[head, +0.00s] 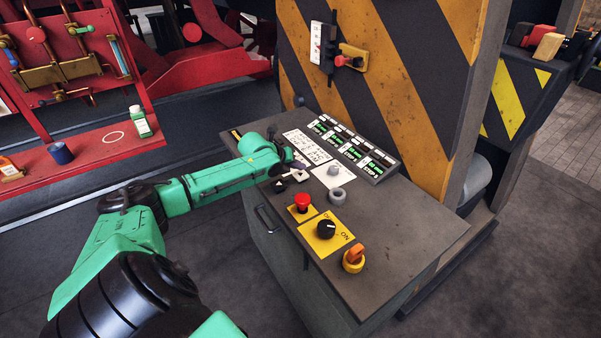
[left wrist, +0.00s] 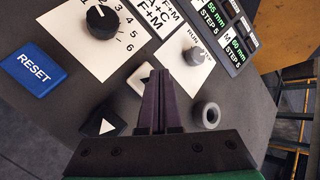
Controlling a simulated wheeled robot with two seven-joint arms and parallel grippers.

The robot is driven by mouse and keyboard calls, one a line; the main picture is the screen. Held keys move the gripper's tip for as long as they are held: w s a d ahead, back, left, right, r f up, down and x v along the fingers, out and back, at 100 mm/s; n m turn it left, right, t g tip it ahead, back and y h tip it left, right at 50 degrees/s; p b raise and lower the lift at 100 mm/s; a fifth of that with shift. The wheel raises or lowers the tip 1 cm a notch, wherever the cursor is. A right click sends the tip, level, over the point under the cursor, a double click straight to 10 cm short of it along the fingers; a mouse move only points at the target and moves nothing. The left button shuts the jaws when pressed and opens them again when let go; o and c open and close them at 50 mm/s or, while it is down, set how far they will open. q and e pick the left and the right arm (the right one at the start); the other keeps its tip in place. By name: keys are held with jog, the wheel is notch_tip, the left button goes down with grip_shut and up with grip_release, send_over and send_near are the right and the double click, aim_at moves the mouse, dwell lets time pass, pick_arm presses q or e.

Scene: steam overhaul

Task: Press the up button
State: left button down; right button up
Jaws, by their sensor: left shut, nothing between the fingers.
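Two square arrow buttons sit side by side on the console top. One is white with a dark arrow, in the head view (head: 299,175) and the left wrist view (left wrist: 143,80); the other is black with a white triangle, in the head view (head: 279,186) and the left wrist view (left wrist: 104,123). I cannot surely read which arrow points up. My left gripper (left wrist: 160,72) is shut and empty, its dark fingertips over or just beside the white button's right edge, hiding part of it. Whether they touch it is unclear. My right gripper is out of view.
The console (head: 410,225) also carries a red mushroom button (head: 302,202), a black rotary switch (head: 326,229), an orange switch (head: 354,256), a blue RESET button (left wrist: 34,68), a dial (left wrist: 101,19) and grey knobs. A striped panel (head: 400,70) rises behind.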

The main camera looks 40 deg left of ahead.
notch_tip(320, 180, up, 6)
jog(key=p, duration=0.5)
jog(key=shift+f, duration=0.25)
dwell(0.4)
